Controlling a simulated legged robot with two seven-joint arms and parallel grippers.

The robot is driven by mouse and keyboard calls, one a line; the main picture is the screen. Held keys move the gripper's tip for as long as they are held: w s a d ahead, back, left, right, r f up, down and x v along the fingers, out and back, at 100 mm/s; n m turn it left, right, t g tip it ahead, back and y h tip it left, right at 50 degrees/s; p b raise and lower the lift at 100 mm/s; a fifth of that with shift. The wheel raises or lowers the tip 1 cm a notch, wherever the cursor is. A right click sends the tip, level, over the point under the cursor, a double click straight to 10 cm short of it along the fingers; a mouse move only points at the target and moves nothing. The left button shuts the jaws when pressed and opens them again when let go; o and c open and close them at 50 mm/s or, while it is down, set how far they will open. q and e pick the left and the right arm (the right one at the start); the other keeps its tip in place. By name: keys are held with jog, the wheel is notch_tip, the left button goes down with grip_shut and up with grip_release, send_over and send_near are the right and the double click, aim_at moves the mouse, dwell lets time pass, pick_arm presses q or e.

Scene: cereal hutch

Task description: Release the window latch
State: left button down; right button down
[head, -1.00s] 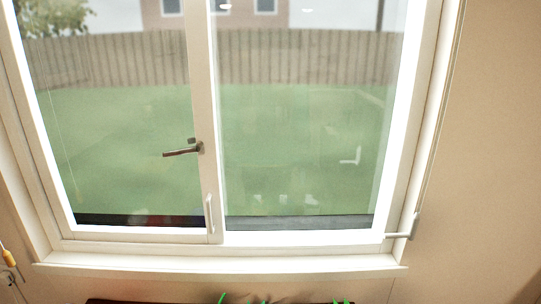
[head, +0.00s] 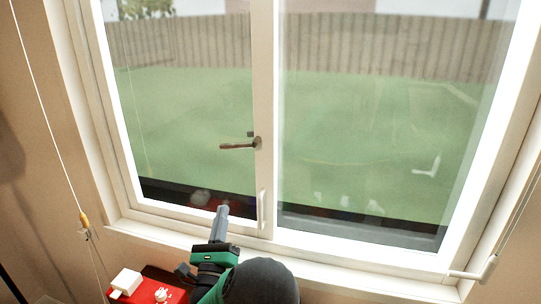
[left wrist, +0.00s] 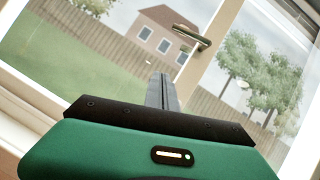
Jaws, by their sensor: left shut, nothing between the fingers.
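The window latch (head: 240,146) is a dark bronze lever on the white middle stile of the window (head: 264,100). Its handle points left, roughly level. In the left wrist view the latch (left wrist: 192,36) shows above and right of the fingers. My left gripper (head: 223,210) is in front of the lower left pane, below the latch and apart from it. Its fingers are shut with nothing between them. They also show in the left wrist view (left wrist: 162,78). My right gripper is not in view.
A white vertical pull handle (head: 262,209) is on the stile, close right of my left gripper. The white sill (head: 330,268) runs below. A red box (head: 160,292) with white items stands at the lower left. A blind cord (head: 50,120) hangs at the left.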

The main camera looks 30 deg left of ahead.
pick_arm(q)
jog(key=w+a+r+m+t+p, duration=0.1)
jog(key=w+r+p, duration=0.1)
jog(key=w+r, duration=0.2)
jog(key=w+a+r+m+h+p, duration=0.1)
jog(key=w+r+p, duration=0.1)
jog(key=w+r, duration=0.2)
notch_tip(320, 180, up, 4)
jog(key=shift+a+f+m+t, duration=0.25)
jog(key=shift+a+m+t, duration=0.15)
